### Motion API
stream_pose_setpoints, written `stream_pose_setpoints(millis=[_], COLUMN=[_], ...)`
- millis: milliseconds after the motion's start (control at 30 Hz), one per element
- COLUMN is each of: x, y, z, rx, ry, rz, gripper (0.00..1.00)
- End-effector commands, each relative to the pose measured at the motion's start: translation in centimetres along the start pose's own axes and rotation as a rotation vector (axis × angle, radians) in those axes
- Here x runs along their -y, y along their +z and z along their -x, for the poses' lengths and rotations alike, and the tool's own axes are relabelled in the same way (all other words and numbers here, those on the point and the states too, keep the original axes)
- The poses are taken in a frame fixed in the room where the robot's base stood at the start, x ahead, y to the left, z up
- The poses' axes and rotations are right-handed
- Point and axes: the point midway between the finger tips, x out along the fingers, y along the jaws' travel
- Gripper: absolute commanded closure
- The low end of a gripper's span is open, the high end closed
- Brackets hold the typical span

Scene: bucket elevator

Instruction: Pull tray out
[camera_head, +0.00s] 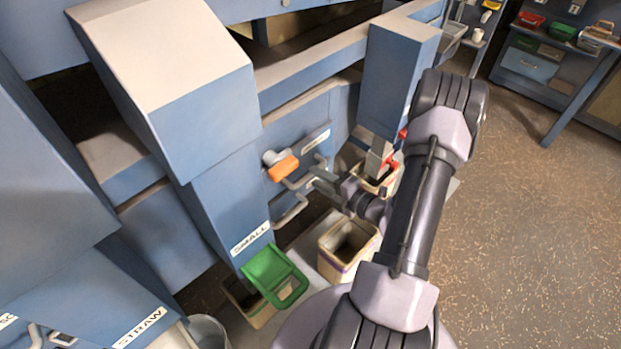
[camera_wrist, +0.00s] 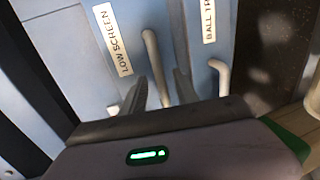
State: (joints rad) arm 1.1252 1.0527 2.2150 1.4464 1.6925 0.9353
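In the wrist view, a blue panel labelled "LOW SCREEN" (camera_wrist: 113,38) is beside a blue panel whose partly cut-off label reads "BALL TR" (camera_wrist: 208,25). A pale bar handle (camera_wrist: 151,55) is by the first label, and another pale handle (camera_wrist: 222,78) is below the second. My gripper (camera_wrist: 160,80) is open, its two dark fingers on either side of the first handle in the picture. I cannot tell whether they touch it. In the head view, my gripper (camera_head: 316,178) is at the machine's front, near a pale handle (camera_head: 291,209). The trays' interiors are hidden.
An orange-ended lever (camera_head: 284,168) protrudes just left of my gripper. Below are an open box (camera_head: 333,268), a green flap (camera_head: 270,270) at the "SMALL" chute and a red-handled chute (camera_head: 388,163). The speckled floor (camera_head: 530,240) at right is clear.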

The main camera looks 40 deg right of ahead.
Motion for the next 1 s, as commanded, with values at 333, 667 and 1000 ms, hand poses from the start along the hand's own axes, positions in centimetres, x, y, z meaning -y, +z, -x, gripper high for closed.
stream_pose_setpoints(millis=[333,667,1000], x=[0.0,-0.1,-0.1], y=[0.0,0.0,0.0], z=[-3.4,-3.4,-3.4], rx=[-0.001,-0.001,-0.001], ry=[0.001,0.0,0.0], rz=[0.0,0.0,0.0], gripper=[0.64,0.85,1.0])
